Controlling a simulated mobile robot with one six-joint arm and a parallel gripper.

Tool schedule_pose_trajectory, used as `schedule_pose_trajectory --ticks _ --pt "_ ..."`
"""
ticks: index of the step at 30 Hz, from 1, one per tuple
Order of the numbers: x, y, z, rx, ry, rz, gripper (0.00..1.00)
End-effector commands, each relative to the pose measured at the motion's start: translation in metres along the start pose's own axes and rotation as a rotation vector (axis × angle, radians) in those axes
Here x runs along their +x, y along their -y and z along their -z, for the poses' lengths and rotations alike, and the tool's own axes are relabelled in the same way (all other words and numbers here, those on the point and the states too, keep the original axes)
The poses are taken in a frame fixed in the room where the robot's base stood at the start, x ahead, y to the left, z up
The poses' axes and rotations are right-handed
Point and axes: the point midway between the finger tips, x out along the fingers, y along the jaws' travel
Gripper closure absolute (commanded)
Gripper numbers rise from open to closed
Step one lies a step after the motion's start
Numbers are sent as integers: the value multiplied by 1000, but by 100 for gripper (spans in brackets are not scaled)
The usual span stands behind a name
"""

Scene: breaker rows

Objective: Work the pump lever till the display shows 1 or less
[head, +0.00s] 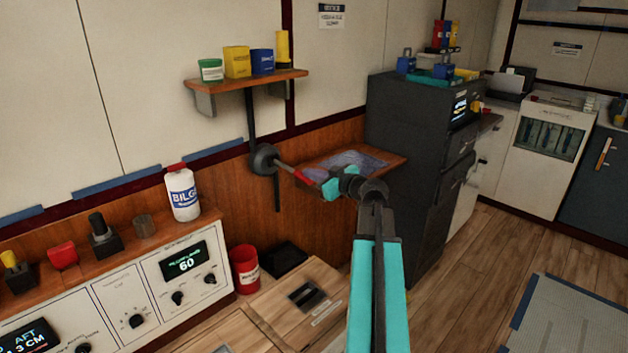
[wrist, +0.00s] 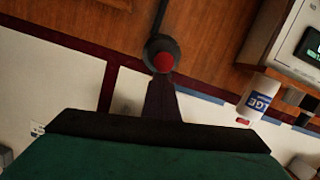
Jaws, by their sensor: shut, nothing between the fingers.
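The pump lever is a rod with a red end (head: 302,178), coming out of a round dark pivot (head: 264,159) on the wood-panelled wall. In the wrist view its red end (wrist: 163,62) points at me, just beyond my dark fingers. My gripper (head: 328,187) is shut and empty, close to the lever's red end; I cannot tell whether they touch. A display (head: 27,338) at the bottom left reads "AFT" and a figure ending in "3 CM", with its first digit hard to read. Another display (head: 184,262) on the white panel reads 60.
A small wooden shelf (head: 390,160) with a crumpled cloth lies just behind my gripper. A dark cabinet (head: 400,125) stands to the right. A white bottle (head: 182,195) and a red can (head: 245,268) stand left of the lever.

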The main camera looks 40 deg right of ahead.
Motion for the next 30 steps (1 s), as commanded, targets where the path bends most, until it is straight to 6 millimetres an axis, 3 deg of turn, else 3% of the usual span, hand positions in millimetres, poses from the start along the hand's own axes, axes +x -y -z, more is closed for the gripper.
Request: schedule_pose_trajectory --ticks 1,30 --pt "2 3 -8 0 -7 0 100" --pt "12 17 -36 0 -59 2 100"
